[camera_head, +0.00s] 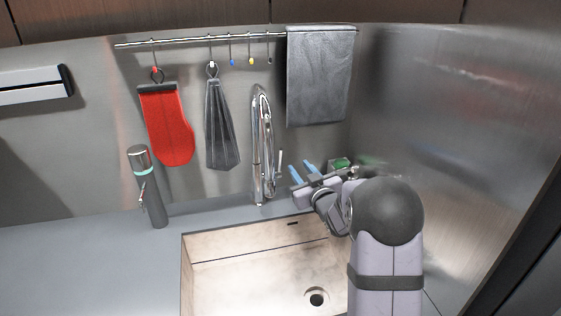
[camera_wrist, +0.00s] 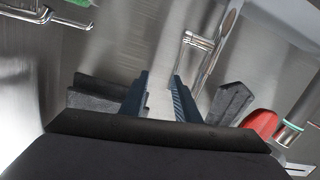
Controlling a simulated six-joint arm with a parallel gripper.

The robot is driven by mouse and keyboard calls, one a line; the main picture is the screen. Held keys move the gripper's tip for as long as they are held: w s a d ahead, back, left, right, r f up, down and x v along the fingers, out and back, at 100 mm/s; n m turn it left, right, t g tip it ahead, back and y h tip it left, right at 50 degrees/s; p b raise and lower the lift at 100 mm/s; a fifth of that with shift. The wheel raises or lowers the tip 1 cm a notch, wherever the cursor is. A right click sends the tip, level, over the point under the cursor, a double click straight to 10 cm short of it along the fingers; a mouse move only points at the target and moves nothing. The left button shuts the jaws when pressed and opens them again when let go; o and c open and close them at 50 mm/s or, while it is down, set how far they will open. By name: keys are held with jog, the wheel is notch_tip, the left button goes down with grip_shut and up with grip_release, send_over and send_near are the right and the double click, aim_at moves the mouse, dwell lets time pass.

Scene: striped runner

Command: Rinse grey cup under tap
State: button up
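The chrome tap (camera_head: 258,150) stands behind the sink (camera_head: 205,285), its tall spout curving over at the top. Part of the tap, with its side lever, also shows in the wrist view (camera_wrist: 200,42). My gripper (camera_head: 302,171) is just right of the tap, above the sink's back right corner. In the wrist view (camera_wrist: 158,78) its two blue fingers are apart, with only bare steel wall between them. I cannot make out a grey cup in either view. No running water shows.
A red mitt (camera_head: 167,125), a dark grey cloth (camera_head: 221,130) and a grey towel (camera_head: 318,80) hang from a wall rail (camera_head: 200,39). A teal-banded cylinder (camera_head: 153,195) stands left of the sink. A green item (camera_head: 340,163) is behind my gripper. The left counter (camera_head: 80,260) is clear.

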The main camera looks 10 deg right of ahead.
aim_at(281, 155)
jog(key=shift+w+a+r+t+y+p, duration=0.15)
jog(key=shift+w+a+y+p, duration=0.4)
jog(key=shift+w, duration=0.95)
jog(key=shift+w+a+r+t+y+p, duration=0.1)
jog(key=shift+w+a+y+p, duration=0.4)
jog(key=shift+w, duration=1)
jog(key=shift+w+a+r+t+y+p, duration=0.2)
jog(key=shift+w+a+p, duration=0.55)
jog(key=shift+w, duration=0.75)
jog(key=shift+a+f, duration=0.15)
grip_shut()
